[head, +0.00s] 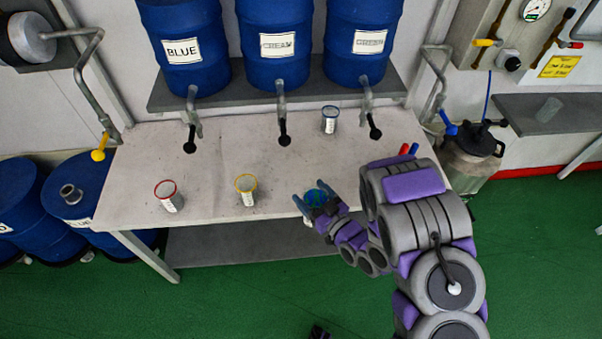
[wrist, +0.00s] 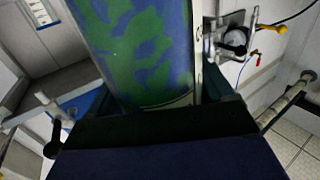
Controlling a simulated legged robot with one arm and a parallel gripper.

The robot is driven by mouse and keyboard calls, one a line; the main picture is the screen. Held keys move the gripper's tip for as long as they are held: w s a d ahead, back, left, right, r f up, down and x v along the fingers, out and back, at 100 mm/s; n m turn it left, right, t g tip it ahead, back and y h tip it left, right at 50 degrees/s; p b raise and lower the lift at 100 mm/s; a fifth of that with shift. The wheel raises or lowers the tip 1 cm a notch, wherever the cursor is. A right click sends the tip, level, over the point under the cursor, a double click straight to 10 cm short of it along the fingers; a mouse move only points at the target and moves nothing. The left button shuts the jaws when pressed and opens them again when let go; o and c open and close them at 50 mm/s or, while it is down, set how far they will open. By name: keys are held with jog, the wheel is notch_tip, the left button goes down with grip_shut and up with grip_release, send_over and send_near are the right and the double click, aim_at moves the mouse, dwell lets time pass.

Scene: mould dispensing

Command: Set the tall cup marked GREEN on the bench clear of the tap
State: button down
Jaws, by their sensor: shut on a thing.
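My gripper (head: 313,202) is shut on a cup with green and blue patches (wrist: 140,50), which fills the upper middle of the wrist view. In the head view the cup (head: 317,194) shows at the front right part of the bench (head: 215,150), well in front of the taps. The jaws hide part of it, and I cannot read a GREEN mark on it. I cannot tell whether its base touches the bench. The GREEN barrel's tap (head: 372,120) hangs over the back right of the bench.
A red-rimmed cup (head: 169,196) and a yellow-rimmed cup (head: 246,190) stand on the front of the bench. A blue-rimmed cup (head: 330,120) stands at the back between taps. The BLUE (head: 185,75) and CREAM barrels (head: 275,70) have taps too. The middle of the bench is clear.

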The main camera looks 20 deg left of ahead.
jog(key=w+a+b, duration=0.1)
jog(key=w+b, duration=0.2)
jog(key=w, duration=1.1)
jog(key=f, duration=0.1)
jog(key=a+f, duration=0.1)
jog(key=f, duration=0.1)
jog(key=a+f, duration=0.1)
jog(key=shift+f+b, duration=0.3)
jog(key=shift+b, duration=0.1)
jog(key=shift+c, duration=1.4)
grip_release()
jog(key=shift+s+d, duration=0.1)
jog(key=shift+d, duration=0.05)
jog(key=shift+o, duration=0.7)
jog(key=shift+d+r, duration=0.1)
jog(key=shift+d, duration=0.2)
jog(key=shift+o, duration=0.7)
jog(key=shift+d+r, duration=0.15)
jog(key=shift+d, duration=0.15)
